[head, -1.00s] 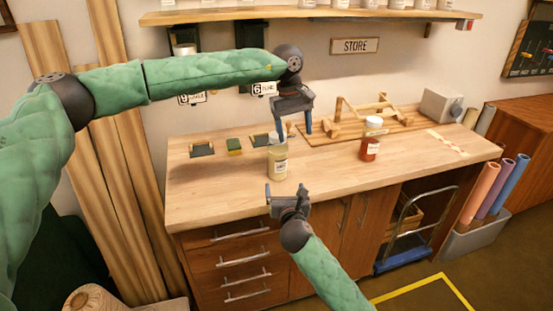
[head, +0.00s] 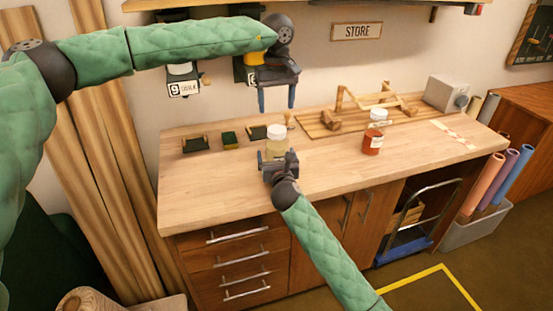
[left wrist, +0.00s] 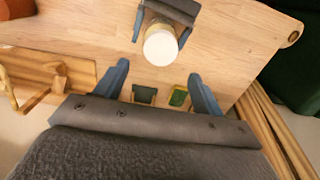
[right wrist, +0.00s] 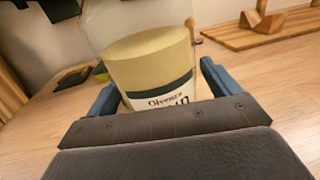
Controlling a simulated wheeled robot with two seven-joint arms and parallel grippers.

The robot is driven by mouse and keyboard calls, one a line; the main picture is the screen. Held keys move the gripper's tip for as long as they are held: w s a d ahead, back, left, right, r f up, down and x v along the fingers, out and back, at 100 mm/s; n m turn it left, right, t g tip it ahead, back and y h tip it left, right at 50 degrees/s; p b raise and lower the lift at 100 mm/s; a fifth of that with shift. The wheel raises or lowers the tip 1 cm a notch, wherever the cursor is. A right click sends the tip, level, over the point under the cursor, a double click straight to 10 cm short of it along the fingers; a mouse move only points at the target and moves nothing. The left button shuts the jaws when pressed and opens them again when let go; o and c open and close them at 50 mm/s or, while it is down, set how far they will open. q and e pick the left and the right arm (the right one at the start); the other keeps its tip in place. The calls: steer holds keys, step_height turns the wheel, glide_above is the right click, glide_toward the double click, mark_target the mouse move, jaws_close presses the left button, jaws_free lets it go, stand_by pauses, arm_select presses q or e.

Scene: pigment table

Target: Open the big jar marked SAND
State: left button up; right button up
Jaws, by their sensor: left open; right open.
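A pale jar (head: 276,149) with sand-coloured contents and a white lid (head: 277,131) stands upright on the bench. In the right wrist view its label (right wrist: 163,97) is partly hidden, so I cannot read the whole name. My right gripper (head: 277,161) is open, low at the bench, with one finger on each side of the jar (right wrist: 145,62). I cannot tell if they touch it. My left gripper (head: 277,99) is open and empty, pointing down above and behind the jar. The left wrist view shows the closed lid (left wrist: 161,48) beyond its fingers (left wrist: 160,73).
Small dark trays (head: 194,144) and a green-topped block (head: 229,139) lie behind left. A wooden frame (head: 375,105) and a grey box (head: 446,94) are at the back right. The front left bench (head: 200,195) is clear.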

arm_select(q)
steer(key=shift+s+r, duration=0.25)
steer(key=shift+s, duration=0.05)
arm_select(e)
steer(key=shift+w+r, duration=0.2)
steer(key=shift+r, duration=0.05)
arm_select(q)
steer(key=shift+w, duration=0.1)
arm_select(e)
steer(key=shift+a+f, duration=0.1)
arm_select(q)
steer(key=shift+f, duration=0.1)
arm_select(e)
steer(key=shift+w, duration=0.1)
